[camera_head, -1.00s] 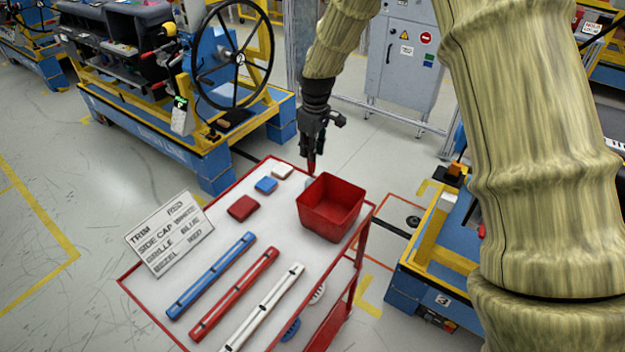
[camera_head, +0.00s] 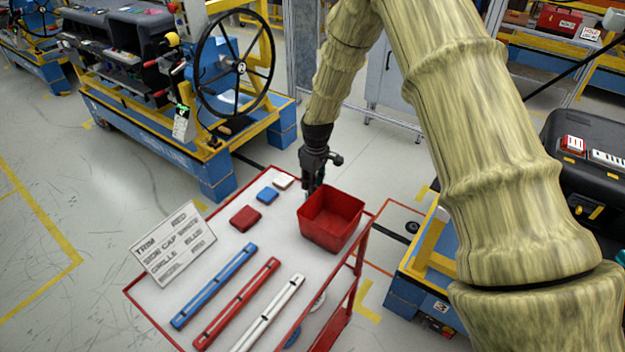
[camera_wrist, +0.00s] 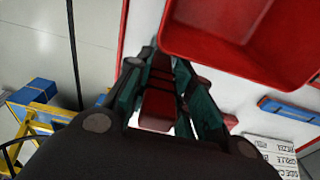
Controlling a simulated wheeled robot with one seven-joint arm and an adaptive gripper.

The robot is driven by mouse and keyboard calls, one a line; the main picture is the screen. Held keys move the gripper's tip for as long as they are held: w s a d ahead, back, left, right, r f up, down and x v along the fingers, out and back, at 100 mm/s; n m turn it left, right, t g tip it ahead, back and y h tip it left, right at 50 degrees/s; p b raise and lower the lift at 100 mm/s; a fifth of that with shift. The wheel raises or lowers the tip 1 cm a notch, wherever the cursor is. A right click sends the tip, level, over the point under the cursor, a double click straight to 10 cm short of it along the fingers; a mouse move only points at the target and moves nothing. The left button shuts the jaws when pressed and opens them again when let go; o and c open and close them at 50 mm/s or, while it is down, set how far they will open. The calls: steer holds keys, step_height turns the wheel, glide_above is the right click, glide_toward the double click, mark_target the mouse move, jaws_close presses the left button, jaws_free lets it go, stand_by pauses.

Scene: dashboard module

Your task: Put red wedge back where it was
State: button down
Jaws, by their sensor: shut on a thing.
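My gripper (camera_head: 313,186) points down at the far edge of the white table, beside the far left corner of the red bin. The wrist view shows its fingers (camera_wrist: 160,85) closed around the red wedge (camera_wrist: 158,98). In the head view the wedge cannot be made out behind the fingers and bin. Whether the wedge touches the table is unclear. On the table a red block (camera_head: 246,218), a blue block (camera_head: 267,195) and a small white block (camera_head: 283,183) lie in a row left of the gripper.
The open red bin (camera_head: 331,240) stands close to my gripper; its wall also fills the upper right of the wrist view (camera_wrist: 215,50). Blue (camera_head: 215,285), red (camera_head: 237,303) and white (camera_head: 268,313) bars lie toward the front. A lettered sign (camera_head: 172,243) is at the left edge.

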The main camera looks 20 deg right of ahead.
steer(key=shift+f, duration=0.2)
steer(key=c, duration=1.3)
jaws_free()
steer(key=shift+o, duration=0.2)
steer(key=shift+r, duration=0.1)
step_height(320, 180, up, 12)
steer(key=b, duration=0.5)
steer(key=shift+s+d, duration=0.25)
steer(key=shift+s, duration=0.2)
steer(key=shift+r, duration=0.1)
